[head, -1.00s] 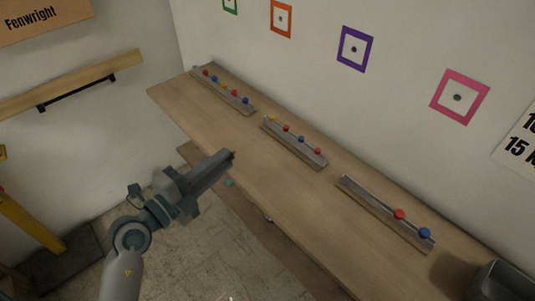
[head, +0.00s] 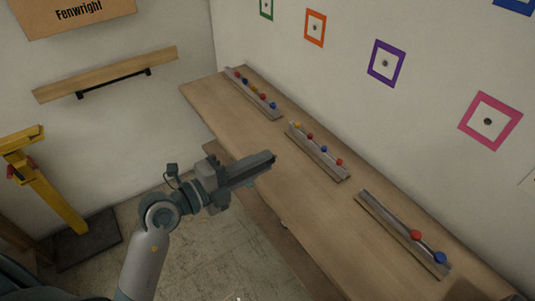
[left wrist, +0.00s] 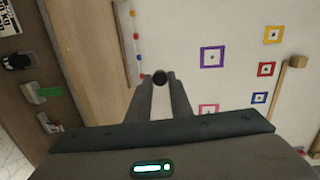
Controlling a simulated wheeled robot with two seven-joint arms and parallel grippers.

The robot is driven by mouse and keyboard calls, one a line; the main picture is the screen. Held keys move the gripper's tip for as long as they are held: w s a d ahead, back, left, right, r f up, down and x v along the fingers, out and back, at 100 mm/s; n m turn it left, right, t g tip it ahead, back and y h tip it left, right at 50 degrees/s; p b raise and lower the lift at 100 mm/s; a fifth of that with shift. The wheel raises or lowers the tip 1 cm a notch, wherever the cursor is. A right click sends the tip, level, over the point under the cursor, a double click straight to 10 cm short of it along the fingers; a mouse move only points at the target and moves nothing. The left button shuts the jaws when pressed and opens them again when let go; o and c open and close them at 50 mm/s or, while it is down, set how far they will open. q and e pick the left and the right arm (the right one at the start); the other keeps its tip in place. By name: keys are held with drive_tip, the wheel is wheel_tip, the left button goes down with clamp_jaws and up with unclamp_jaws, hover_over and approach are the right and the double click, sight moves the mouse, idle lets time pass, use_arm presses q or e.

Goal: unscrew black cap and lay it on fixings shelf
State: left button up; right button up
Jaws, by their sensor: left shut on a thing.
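My left gripper (head: 272,157) is over the wooden bench in the head view, pointing right. In the left wrist view its two fingers (left wrist: 160,84) are closed around a small round black cap (left wrist: 160,77) at their tips. The cap is hard to make out in the head view. A long wooden bench shelf (head: 255,160) runs along the wall, with a lower board (head: 235,185) beneath it. I cannot tell which of these is the fixings shelf. My right gripper is not in view.
Three grey racks with coloured knobs (head: 318,152) stand along the bench's wall side. Coloured square frames with dark centres, such as the purple one (head: 386,63), are on the wall. A wooden wall rail (head: 105,75) and a yellow stand (head: 50,185) are at left. The bench front is clear.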

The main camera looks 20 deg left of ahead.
use_arm(q)
drive_tip(key=w+d+m+g+y+p, duration=0.25)
drive_tip(key=d+m+g, duration=0.5)
drive_tip(key=m, duration=0.65)
drive_tip(key=w+a+f+m+y+p, duration=0.1)
drive_tip(key=w+a+f+m+y, duration=0.1)
drive_tip(key=a+m, duration=0.3)
drive_tip(key=shift+w+a+f+m, duration=0.2)
drive_tip(key=shift+w+a+m, duration=0.2)
drive_tip(key=shift+a, duration=0.7)
drive_tip(key=shift+t, duration=0.25)
drive_tip(key=shift+f, duration=0.15)
drive_tip(key=shift+f, duration=0.2)
drive_tip(key=shift+f+b, duration=0.75)
drive_tip(key=shift+f, duration=1.05)
drive_tip(key=shift+f+b, duration=0.95)
drive_tip(key=shift+b, duration=0.05)
